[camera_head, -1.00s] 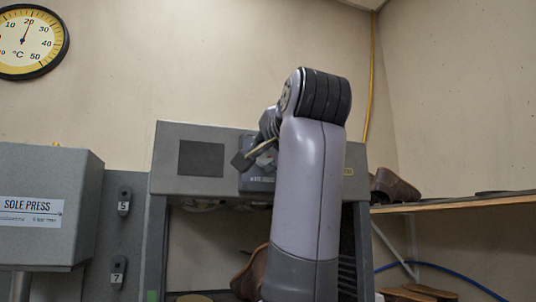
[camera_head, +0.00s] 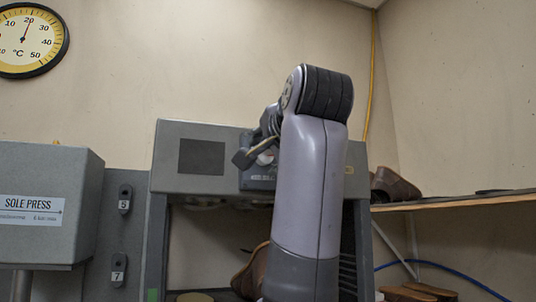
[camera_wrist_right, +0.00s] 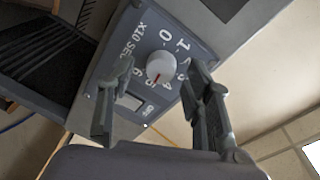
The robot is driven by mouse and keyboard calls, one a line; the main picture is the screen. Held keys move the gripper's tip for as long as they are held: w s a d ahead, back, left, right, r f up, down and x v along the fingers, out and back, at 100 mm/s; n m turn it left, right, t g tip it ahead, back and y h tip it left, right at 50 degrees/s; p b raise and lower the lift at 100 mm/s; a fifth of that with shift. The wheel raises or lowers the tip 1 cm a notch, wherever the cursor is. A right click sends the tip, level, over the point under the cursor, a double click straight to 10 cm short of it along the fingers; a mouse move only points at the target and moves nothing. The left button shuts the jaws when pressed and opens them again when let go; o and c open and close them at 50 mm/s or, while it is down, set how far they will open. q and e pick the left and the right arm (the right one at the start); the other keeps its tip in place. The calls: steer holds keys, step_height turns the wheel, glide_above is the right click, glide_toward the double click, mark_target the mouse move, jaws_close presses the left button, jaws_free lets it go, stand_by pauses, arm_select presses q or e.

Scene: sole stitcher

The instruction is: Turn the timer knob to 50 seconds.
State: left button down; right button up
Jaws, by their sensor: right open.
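The white round timer knob (camera_wrist_right: 161,65) sits on a grey dial panel (camera_wrist_right: 125,42) marked "X10 SEC" in the right wrist view. Its red mark points down-left, at about the 5. The 2 and 3 are partly hidden by a finger. My right gripper (camera_wrist_right: 159,66) is open, with one finger on each side of the knob and a visible gap to both. In the head view my right gripper (camera_head: 256,150) is in front of the panel (camera_head: 258,180), and a bit of the white knob shows beside it. My left gripper is out of view.
The grey stitcher housing (camera_head: 201,130) surrounds the panel. A grey SOLE PRESS box (camera_head: 45,235) stands at left. A wooden shelf (camera_head: 470,202) with a brown shoe (camera_head: 394,186) is at right. My right arm hides part of the machine.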

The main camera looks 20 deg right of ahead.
steer(key=s, duration=0.7)
steer(key=shift+a, duration=0.3)
steer(key=shift+r, duration=0.1)
steer(key=shift+s, duration=0.1)
